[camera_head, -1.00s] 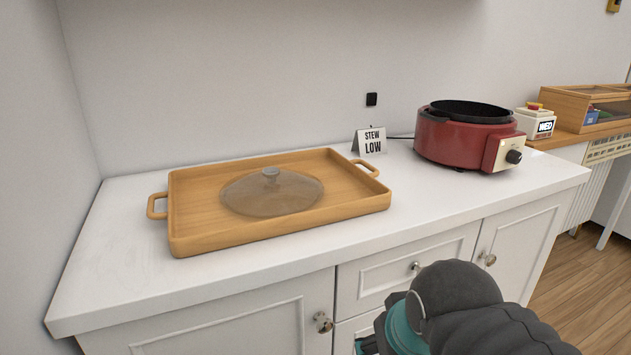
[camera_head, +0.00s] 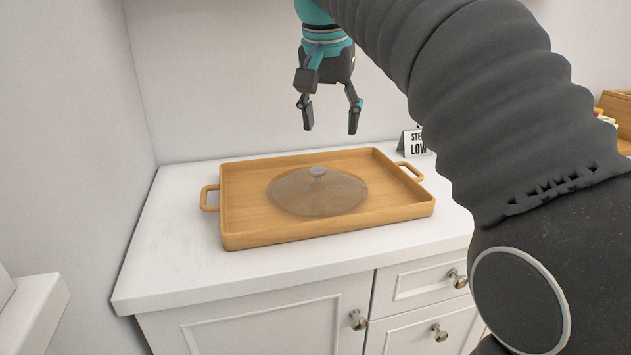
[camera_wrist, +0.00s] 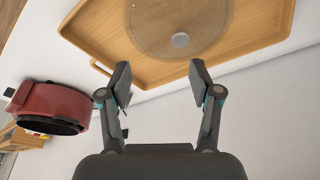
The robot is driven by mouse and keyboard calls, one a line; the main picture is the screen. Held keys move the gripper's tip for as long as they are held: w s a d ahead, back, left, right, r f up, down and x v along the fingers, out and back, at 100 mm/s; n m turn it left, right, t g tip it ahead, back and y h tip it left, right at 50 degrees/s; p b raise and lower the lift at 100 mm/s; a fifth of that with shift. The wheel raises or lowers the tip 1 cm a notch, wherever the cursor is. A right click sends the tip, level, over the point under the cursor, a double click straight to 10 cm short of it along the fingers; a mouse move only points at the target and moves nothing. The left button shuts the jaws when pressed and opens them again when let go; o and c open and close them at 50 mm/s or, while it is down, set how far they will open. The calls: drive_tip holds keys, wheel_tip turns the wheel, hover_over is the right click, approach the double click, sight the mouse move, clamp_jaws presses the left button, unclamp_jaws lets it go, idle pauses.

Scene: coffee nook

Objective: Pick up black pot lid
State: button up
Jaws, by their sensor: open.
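The pot lid (camera_head: 300,193) lies flat in the wooden tray (camera_head: 262,239), with a round grey knob (camera_head: 318,171) on top. It looks see-through and brownish rather than black. In the wrist view the lid (camera_wrist: 165,30) and its knob (camera_wrist: 180,40) show at the top, beyond the fingertips. My gripper (camera_head: 331,130) is open and empty, pointing down above the tray and apart from the lid. The wrist view also shows the spread fingers (camera_wrist: 160,78) with nothing between them.
A "STEW LOW" sign (camera_head: 411,143) stands behind the tray's right handle, partly behind my arm. A red pot (camera_wrist: 50,105) shows at the left of the wrist view; my arm hides it in the head view. The white counter (camera_head: 165,262) is clear left of the tray.

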drive_tip(key=w+a+r, duration=0.1)
drive_tip(key=w+a, duration=0.1)
drive_tip(key=a, duration=0.1)
drive_tip(key=b, duration=0.2)
hover_over(317, 170)
drive_tip(key=s, duration=0.2)
drive_tip(key=shift+m, duration=0.3)
wheel_tip(317, 170, down, 8)
drive_tip(key=shift+r, duration=0.1)
drive_tip(key=x, duration=0.2)
drive_tip(key=b+x, duration=0.1)
drive_tip(key=x, duration=0.1)
drive_tip(key=shift+w+a, duration=0.25)
drive_tip(key=shift+w, duration=0.1)
drive_tip(key=shift+w+f, duration=0.15)
drive_tip(key=shift+f, duration=0.4)
clamp_jaws()
